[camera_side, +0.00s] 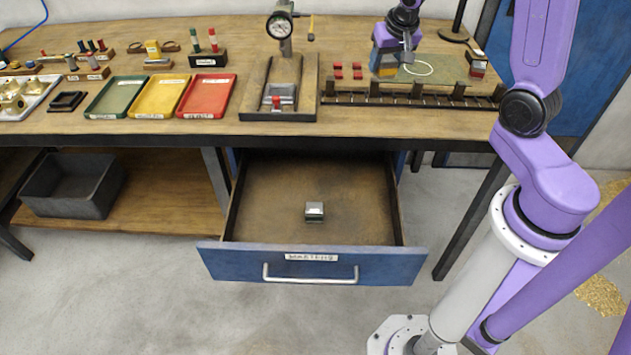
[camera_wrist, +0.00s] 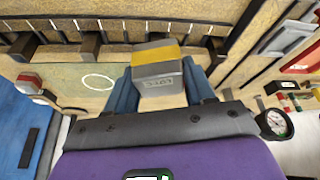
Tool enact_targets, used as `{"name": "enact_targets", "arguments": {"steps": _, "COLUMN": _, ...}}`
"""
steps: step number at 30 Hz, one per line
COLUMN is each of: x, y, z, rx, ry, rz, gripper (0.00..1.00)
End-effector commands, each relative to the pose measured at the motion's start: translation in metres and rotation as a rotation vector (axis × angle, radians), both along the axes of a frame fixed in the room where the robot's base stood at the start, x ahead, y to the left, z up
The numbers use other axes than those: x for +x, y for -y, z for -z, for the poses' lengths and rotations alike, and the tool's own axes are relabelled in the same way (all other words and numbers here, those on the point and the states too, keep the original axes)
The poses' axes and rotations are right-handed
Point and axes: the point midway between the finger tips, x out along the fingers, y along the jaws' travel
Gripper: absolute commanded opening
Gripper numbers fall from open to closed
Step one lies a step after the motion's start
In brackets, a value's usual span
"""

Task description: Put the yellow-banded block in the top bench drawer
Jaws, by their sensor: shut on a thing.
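The yellow-banded block (camera_wrist: 157,72) is grey with a yellow band and a label on its near face. My gripper (camera_wrist: 160,88) is shut on it, with a blue finger on each side. In the side view the block (camera_side: 383,62) is at the back right of the bench, partly hidden by the gripper, close above or at the mat; I cannot tell if it touches. The blue-fronted bench drawer (camera_side: 225,262) is pulled wide open below the bench, far from the gripper. A small silver and dark block (camera_side: 314,211) lies inside it, with bare floor around.
A slotted black rail (camera_side: 400,98) runs in front of the gripper. The dial gauge stand (camera_side: 281,30) stands left of it. Green, yellow and red trays (camera_side: 207,96) lie further left. A small stack of blocks (camera_side: 477,65) is at the right. The bench edge overhangs the drawer's back.

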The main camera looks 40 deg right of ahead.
Motion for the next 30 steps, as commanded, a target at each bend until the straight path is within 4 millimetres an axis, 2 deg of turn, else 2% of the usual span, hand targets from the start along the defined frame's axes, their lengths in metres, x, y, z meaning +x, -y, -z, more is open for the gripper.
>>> {"name": "enact_targets", "arguments": {"steps": 1, "x": -0.001, "y": -0.023, "z": 0.001, "rx": 0.0, "ry": 0.002, "rz": -0.077, "gripper": 0.0}}
{"name": "enact_targets", "arguments": {"steps": 6, "x": -0.011, "y": -0.075, "z": 0.007, "rx": 0.0, "ry": 0.004, "rz": -0.268, "gripper": 0.0}}
{"name": "enact_targets", "arguments": {"steps": 12, "x": -0.024, "y": -0.116, "z": 0.011, "rx": 0.001, "ry": 0.008, "rz": -0.424, "gripper": 0.0}}
{"name": "enact_targets", "arguments": {"steps": 17, "x": -0.034, "y": -0.139, "z": 0.014, "rx": 0.0, "ry": 0.008, "rz": -0.522, "gripper": 0.0}}
{"name": "enact_targets", "arguments": {"steps": 30, "x": -0.055, "y": -0.12, "z": 0.051, "rx": 0.001, "ry": 0.006, "rz": -0.671, "gripper": 0.0}}
